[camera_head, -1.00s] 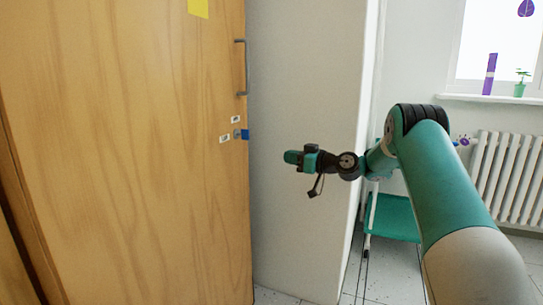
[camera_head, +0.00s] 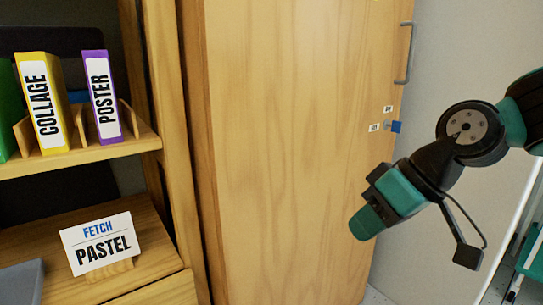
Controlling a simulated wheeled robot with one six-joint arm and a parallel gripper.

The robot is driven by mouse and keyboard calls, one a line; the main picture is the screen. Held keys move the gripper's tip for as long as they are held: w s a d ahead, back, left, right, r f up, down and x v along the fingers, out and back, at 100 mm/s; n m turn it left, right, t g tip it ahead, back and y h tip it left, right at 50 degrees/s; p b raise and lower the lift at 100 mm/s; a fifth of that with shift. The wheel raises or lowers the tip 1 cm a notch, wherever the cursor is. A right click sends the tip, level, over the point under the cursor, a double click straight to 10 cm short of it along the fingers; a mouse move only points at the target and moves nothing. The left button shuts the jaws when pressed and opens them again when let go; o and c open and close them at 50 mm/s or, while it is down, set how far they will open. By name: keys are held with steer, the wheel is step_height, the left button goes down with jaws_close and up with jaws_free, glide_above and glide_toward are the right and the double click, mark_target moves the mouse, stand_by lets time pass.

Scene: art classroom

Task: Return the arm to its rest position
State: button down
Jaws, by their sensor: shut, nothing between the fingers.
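My arm reaches in from the right edge of the head view, with its dark round joint turned toward the camera. My gripper (camera_head: 368,222) is at the lower end of the arm, teal and black, pointing down and to the left. It is shut and empty, in front of the wooden cabinet door's right part. A dark cable with a small block hangs from the wrist to its right. I cannot tell how far it is from the door.
The tall wooden door (camera_head: 290,150) has a metal handle (camera_head: 406,55) and a blue key tag (camera_head: 396,127). At left, a shelf (camera_head: 75,160) holds a yellow COLLAGE binder (camera_head: 43,105) and a purple POSTER binder (camera_head: 102,97). A FETCH PASTEL card (camera_head: 101,242) stands below. A teal cart (camera_head: 531,255) is at right.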

steer(key=s+f+g+h, duration=0.2)
steer(key=s+f, duration=0.1)
steer(key=s, duration=1)
step_height(320, 180, up, 32)
steer(key=d+p, duration=0.1)
steer(key=p, duration=3.1)
steer(key=shift+s+h, duration=0.3)
steer(key=shift+s, duration=0.1)
steer(key=shift+d, duration=0.1)
